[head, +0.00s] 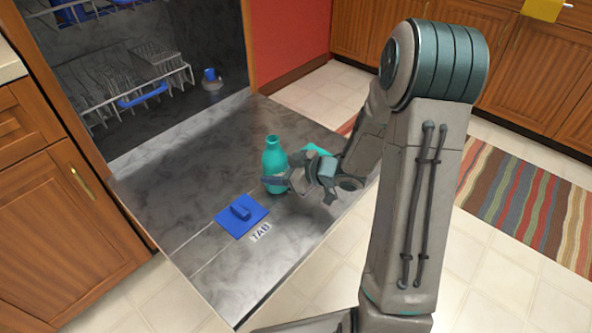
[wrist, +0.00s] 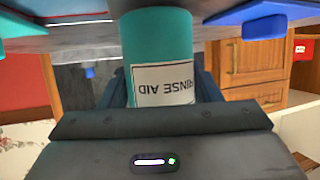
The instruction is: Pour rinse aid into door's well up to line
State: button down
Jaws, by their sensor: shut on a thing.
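A teal bottle (head: 274,158) is upright over the open dishwasher door (head: 190,160), with its narrow neck up and no cap visible. In the wrist view the bottle (wrist: 160,50) fills the space between the fingers, its white RINSE AID label upside down in the picture. My gripper (head: 279,184) is shut around the bottle's lower body. I cannot tell whether the base touches the door. A blue square plate with a raised tab (head: 241,214) lies on the door, left of the bottle. A teal flat piece (head: 317,149) is partly hidden behind my arm. No well or fill line is clearly visible.
A TAB label (head: 261,233) is beside the blue plate. The dishwasher's lower rack (head: 135,85) and a small blue-topped part (head: 210,76) are inside the tub. Wooden cabinets (head: 60,200) stand left. A striped rug (head: 525,205) lies on the tiled floor at right.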

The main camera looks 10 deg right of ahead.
aim_at(283, 156)
notch_tip(283, 156, up, 5)
jog(key=p, duration=0.5)
jog(key=shift+r, duration=0.15)
dwell(0.4)
